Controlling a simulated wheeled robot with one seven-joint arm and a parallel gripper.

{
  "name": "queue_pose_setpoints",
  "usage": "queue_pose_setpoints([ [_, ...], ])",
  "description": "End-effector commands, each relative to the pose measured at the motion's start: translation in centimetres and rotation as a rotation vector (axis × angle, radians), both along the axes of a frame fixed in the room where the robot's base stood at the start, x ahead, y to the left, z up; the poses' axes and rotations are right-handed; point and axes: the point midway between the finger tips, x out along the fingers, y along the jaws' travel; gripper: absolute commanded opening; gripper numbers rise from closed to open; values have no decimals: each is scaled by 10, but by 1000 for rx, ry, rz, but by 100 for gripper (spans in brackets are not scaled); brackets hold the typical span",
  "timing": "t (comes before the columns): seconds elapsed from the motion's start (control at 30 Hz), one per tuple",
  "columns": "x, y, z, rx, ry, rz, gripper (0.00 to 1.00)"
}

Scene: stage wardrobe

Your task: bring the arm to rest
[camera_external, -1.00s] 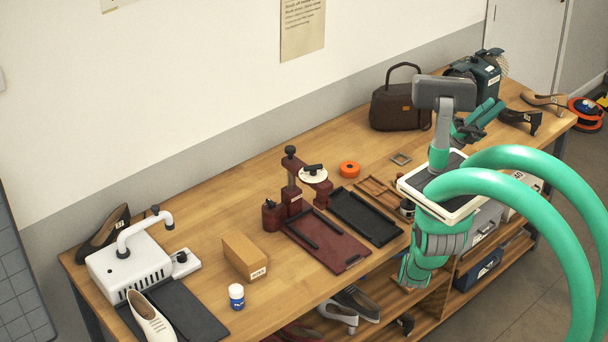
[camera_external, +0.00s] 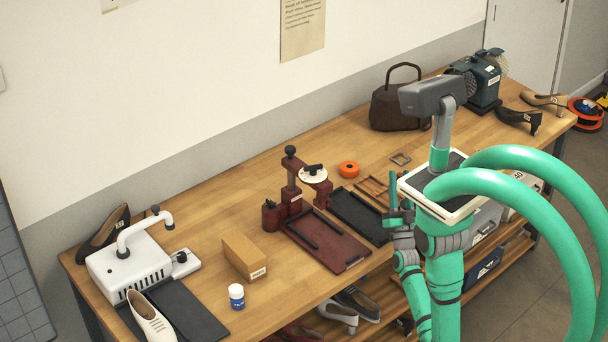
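My arm is green with grey joints and is folded close against the left side of my body in the outside view. My gripper (camera_external: 398,217) appears to be at the upper end of the folded arm, near the front edge of the workbench (camera_external: 215,225). It is small and partly merged with the arm links, so I cannot tell whether its fingers are open or shut. I see no object carried by it. My grey head is turned toward the left of the picture.
Near the arm are a black tray (camera_external: 358,219), a dark red board (camera_external: 335,252) and a wooden frame (camera_external: 373,190). A brown handbag (camera_external: 390,108) and a green machine (camera_external: 483,82) stand farther back. Shoes (camera_external: 357,302) lie on the shelf below.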

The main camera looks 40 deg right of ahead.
Motion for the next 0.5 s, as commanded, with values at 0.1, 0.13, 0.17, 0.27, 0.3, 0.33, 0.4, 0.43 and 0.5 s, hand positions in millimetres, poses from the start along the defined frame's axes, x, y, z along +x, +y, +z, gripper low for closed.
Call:
queue_pose_setpoints([
  [0.1, -3, 29, -31, 8, 118, 49, 32],
  [0.13, -5, 36, -39, 8, 147, 60, 32],
  [0.17, -6, 43, -47, 9, 177, 72, 32],
  [0.27, -14, 68, -72, 11, 279, 114, 32],
  [0.3, -18, 78, -82, 11, 322, 133, 32],
  [0.33, -21, 86, -90, 10, 354, 145, 32],
  [0.4, -31, 103, -107, 9, 429, 176, 32],
  [0.43, -35, 111, -114, 8, 462, 189, 32],
  [0.5, -47, 127, -130, 5, 537, 222, 32],
])
